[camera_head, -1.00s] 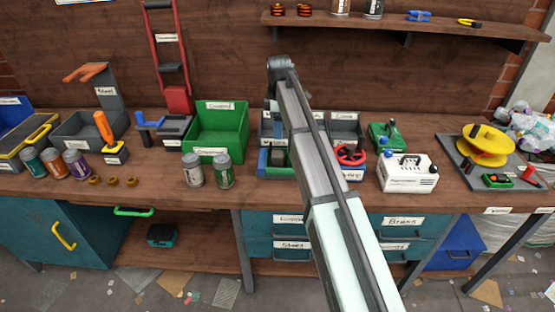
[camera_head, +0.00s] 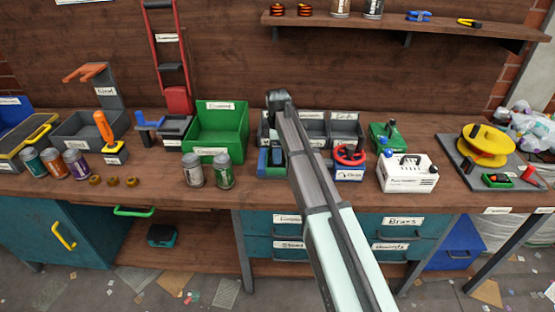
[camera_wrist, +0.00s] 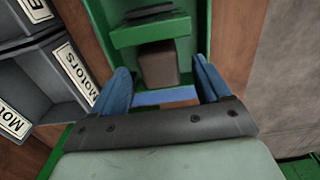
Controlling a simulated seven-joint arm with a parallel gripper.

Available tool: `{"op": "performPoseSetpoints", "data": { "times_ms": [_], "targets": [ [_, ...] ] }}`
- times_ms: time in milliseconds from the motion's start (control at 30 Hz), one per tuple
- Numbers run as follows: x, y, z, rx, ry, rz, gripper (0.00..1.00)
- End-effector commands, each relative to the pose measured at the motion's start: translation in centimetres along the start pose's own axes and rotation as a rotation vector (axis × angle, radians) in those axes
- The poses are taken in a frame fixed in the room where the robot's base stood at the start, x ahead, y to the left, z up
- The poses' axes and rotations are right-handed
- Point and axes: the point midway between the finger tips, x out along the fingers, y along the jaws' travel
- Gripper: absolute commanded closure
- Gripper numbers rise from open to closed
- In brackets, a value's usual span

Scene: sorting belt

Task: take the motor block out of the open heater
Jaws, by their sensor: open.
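The open heater is a green housing (camera_wrist: 183,22) at the top middle of the wrist view, with a green crossbar inside. The motor block (camera_wrist: 158,64) is a brownish-grey block inside it, below the crossbar. My gripper (camera_wrist: 160,70) is open, with one blue finger on each side of the block. The fingers look apart from the block, and I cannot tell their depth relative to it. In the head view my arm hides most of the heater, and the gripper cannot be made out clearly there.
Grey bins (camera_wrist: 50,68), one labelled Motors, stand left of the heater in the wrist view. In the head view, a green bin (camera_head: 218,150) and two cans (camera_head: 222,172) stand left of my arm. A red-wheeled valve (camera_head: 349,157) and a white box (camera_head: 408,178) stand right.

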Motion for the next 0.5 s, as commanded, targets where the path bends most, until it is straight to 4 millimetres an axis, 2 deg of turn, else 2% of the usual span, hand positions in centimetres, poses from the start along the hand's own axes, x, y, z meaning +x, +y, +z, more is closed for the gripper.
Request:
{"op": "performPoseSetpoints", "data": {
  "times_ms": [100,200,433,500],
  "targets": [
    [1.6,0.0,0.0,0.000,0.000,-0.001,0.23],
    [2.4,0.0,0.0,0.000,0.000,0.000,0.23],
    [2.4,0.0,0.0,0.000,0.000,0.000,0.23],
    [2.4,0.0,0.0,0.000,0.000,0.000,0.30]
  ]
}}
